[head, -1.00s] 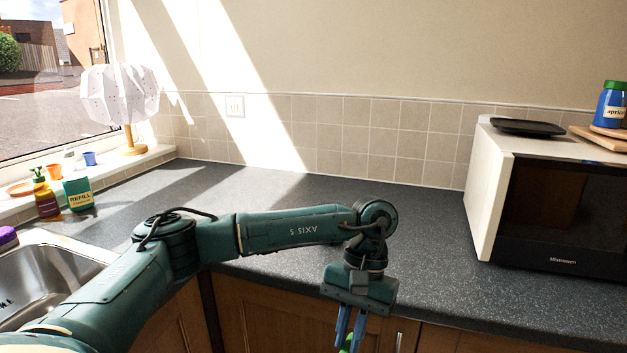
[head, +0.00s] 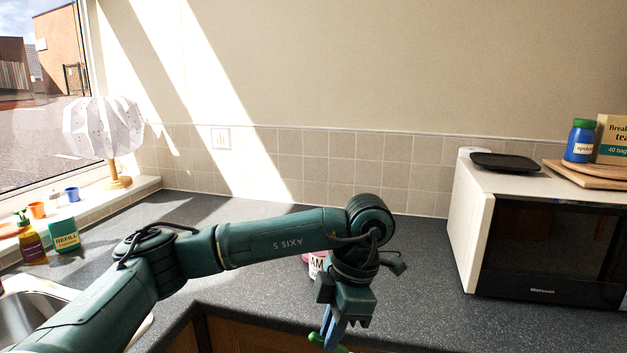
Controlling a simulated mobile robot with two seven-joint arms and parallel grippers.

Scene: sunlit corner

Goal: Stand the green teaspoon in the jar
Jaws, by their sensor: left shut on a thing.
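My left gripper (head: 329,334) hangs at the lower middle of the head view, fingers pointing down, in front of the counter's front edge. It is shut on the green teaspoon (head: 343,349). Only small green parts of the spoon show beside the fingers, and the rest is hidden or cut off by the bottom of the picture. A jar-like thing with a pink rim and a white label reading "AM" (head: 316,266) stands on the counter, partly hidden behind my left wrist. I cannot tell whether its top is open. My right gripper is not in view.
A microwave (head: 475,235) stands at the right, bearing a dark tray (head: 519,162), wooden boards, a blue jar with a green lid (head: 580,142) and a tea box (head: 613,140). The sink (head: 22,318), soap bottle (head: 33,245) and refill box (head: 64,235) are left. The back counter is clear.

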